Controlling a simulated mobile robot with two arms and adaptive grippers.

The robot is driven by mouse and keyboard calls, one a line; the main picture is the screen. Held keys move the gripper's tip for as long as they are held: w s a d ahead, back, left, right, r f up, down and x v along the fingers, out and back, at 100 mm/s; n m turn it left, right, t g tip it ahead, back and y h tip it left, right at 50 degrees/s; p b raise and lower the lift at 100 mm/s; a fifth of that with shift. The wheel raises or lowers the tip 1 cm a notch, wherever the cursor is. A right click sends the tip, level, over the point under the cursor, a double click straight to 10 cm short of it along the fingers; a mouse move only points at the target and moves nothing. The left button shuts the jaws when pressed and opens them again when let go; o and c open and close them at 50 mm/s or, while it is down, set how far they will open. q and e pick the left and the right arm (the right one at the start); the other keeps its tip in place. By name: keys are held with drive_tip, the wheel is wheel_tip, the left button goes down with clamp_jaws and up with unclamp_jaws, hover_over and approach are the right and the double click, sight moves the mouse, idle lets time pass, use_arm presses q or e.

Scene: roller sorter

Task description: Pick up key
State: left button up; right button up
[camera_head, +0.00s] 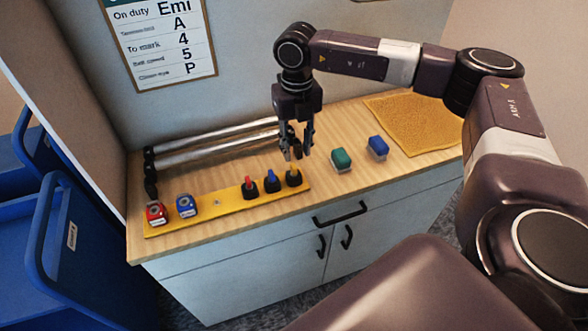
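No object is clearly recognisable as a key at this size. On the yellow strip (217,211) stand three small black holders: one with a red top (250,187), one with a blue top (271,181) and one with a greyish top (293,177). My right gripper (298,154) points down just above the greyish-topped one, with its fingers apart. Nothing is visibly held. Whether a fingertip touches the greyish top cannot be told. My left gripper is out of view.
A red block (155,213) and a blue block (186,206) sit at the strip's left end. Metal rollers (210,148) lie behind. A green block (341,159), another blue block (378,147) and a yellow mat (415,120) are to the right. A blue cart (70,245) stands left.

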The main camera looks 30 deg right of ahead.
sight(294, 165)
drive_tip(key=f+p, duration=0.1)
drive_tip(key=f, duration=0.2)
drive_tip(key=f+p, duration=0.2)
drive_tip(key=f, duration=0.1)
drive_tip(key=shift+w+a+f, duration=0.2)
drive_tip(key=shift+f, duration=0.3)
drive_tip(key=shift+c, duration=0.4)
clamp_jaws()
